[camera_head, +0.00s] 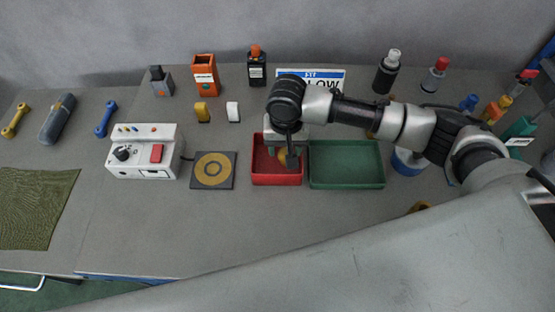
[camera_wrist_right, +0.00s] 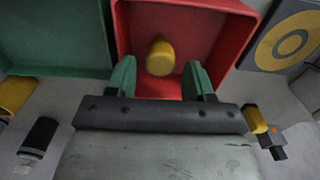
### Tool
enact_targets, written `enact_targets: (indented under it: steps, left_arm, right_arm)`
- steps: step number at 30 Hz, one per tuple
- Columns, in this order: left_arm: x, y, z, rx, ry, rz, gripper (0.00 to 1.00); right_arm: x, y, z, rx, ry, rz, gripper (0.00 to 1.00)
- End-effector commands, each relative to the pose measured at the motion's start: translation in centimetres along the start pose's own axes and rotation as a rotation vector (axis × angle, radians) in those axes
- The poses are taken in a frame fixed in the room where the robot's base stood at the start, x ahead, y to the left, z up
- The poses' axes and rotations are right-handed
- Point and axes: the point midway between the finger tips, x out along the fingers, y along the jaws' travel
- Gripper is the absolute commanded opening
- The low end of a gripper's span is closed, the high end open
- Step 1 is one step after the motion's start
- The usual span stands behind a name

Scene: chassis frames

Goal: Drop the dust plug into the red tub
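The red tub (camera_head: 262,170) stands on the bench between a ring-marked pad and a green tray. It also shows in the right wrist view (camera_wrist_right: 235,25). A yellow plug (camera_wrist_right: 160,57), which looks like the dust plug, is in the red tub in the wrist view. In the head view it is mostly hidden by the gripper. My right gripper (camera_head: 285,160) is over the red tub. Its two green fingers (camera_wrist_right: 160,78) are apart, with visible gaps between them and the plug. My left gripper is not in view.
The green tray (camera_head: 346,185) adjoins the tub's right side. The dark pad with a yellow ring (camera_head: 213,183) and a white control box (camera_head: 145,152) are to the left. Bottles, including a black one (camera_head: 257,68), stand behind. The front middle bench is clear.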

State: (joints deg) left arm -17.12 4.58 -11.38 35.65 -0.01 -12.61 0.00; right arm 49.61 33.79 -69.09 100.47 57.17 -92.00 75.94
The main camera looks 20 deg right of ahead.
Motion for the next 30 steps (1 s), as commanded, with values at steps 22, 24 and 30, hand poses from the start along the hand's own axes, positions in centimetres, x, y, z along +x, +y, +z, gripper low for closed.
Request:
enact_targets:
  steps: [22,24,30]
  left_arm:
    - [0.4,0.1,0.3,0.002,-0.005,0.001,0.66]
    - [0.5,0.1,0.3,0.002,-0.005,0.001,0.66]
    - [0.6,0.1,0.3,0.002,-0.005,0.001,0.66]
  right_arm:
    - [-6.3,-0.1,-0.1,-0.001,0.004,-0.004,0.64]
    - [-7.6,-0.1,-0.1,-0.001,0.003,-0.003,0.64]
    - [-10.2,-0.1,-0.1,0.0,0.001,-0.001,0.64]
